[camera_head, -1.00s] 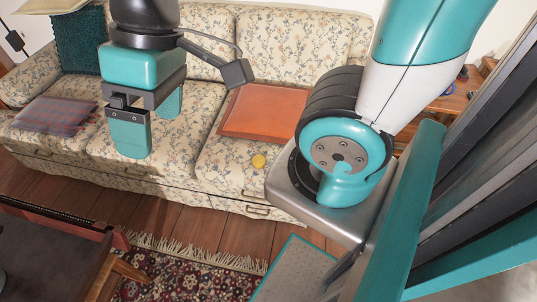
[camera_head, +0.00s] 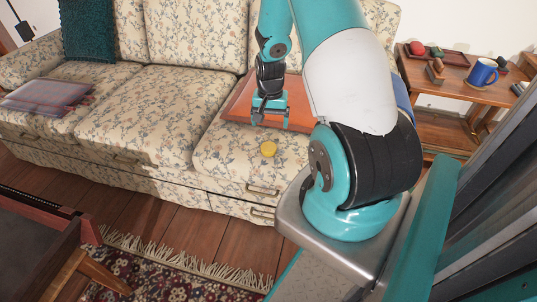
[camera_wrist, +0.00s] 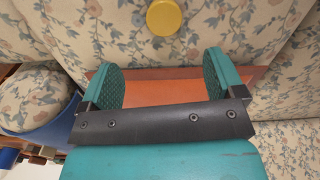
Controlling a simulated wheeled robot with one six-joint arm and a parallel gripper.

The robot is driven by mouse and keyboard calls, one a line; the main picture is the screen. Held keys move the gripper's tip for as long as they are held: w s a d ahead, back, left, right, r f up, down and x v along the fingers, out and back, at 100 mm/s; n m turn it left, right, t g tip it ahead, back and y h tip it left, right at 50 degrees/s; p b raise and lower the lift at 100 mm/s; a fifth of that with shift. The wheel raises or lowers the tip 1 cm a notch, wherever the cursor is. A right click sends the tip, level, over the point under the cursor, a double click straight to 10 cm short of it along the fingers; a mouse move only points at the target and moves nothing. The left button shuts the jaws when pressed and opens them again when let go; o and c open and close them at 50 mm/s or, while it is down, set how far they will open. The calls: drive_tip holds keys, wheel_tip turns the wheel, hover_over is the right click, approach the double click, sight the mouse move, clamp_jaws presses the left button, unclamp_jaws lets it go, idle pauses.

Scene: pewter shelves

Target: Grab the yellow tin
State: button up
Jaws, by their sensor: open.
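The yellow tin (camera_head: 268,149) is small and round and sits on the floral sofa seat (camera_head: 225,150), near the front edge. It also shows in the wrist view (camera_wrist: 164,17) at the top, beyond my fingertips. My gripper (camera_head: 268,118) is over the orange cushion, behind the tin and apart from it. In the wrist view my gripper (camera_wrist: 160,75) is open, with two teal fingers wide apart and nothing between them but the orange cushion below.
The orange cushion (camera_head: 237,105) lies on the seat behind the tin. A wooden side table (camera_head: 465,88) with a blue mug (camera_head: 482,72) stands at the right. The seat's middle is clear.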

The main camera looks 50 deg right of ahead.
sight(269, 147)
wheel_tip(269, 147, down, 7)
drive_tip(key=shift+a+f+b, duration=0.1)
drive_tip(key=shift+f+b, duration=0.1)
drive_tip(key=shift+b, duration=0.65)
drive_tip(key=shift+w+d+f+b, duration=0.15)
drive_tip(key=shift+f+b, duration=0.3)
drive_tip(key=shift+f, duration=0.9)
drive_tip(key=shift+w+d+f+b, duration=0.15)
drive_tip(key=shift+f+b, duration=0.3)
drive_tip(key=shift+f, duration=0.9)
drive_tip(key=shift+a, duration=0.1)
drive_tip(key=c, duration=1)
drive_tip(key=shift+r, duration=0.15)
